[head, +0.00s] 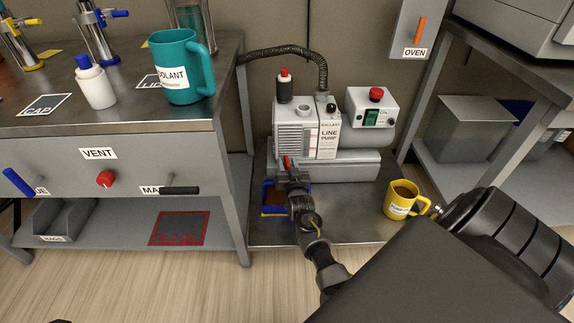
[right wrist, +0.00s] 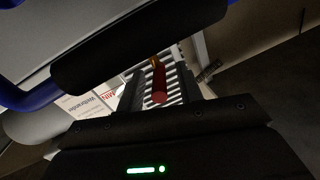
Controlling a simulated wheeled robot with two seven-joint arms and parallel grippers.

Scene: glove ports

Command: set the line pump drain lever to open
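The line pump (head: 325,137) is a pale grey machine on the low metal shelf, with a LINE PUMP label on its front. Its red drain lever (head: 286,162) shows low at the front left, partly hidden by my right gripper (head: 291,178). In the right wrist view the red lever (right wrist: 158,82) points toward the camera between the fingers of my right gripper (right wrist: 168,78), with ribbed grey surfaces around it. The fingers look apart, and I cannot tell whether either touches the lever. My left gripper is not in view.
A blue-rimmed tray (head: 268,210) lies under the gripper. A yellow mug (head: 401,200) stands at the right of the shelf. The grey bench (head: 225,150) stands close on the left, with a teal mug (head: 183,70) on it. A switch box (head: 371,118) is beside the pump.

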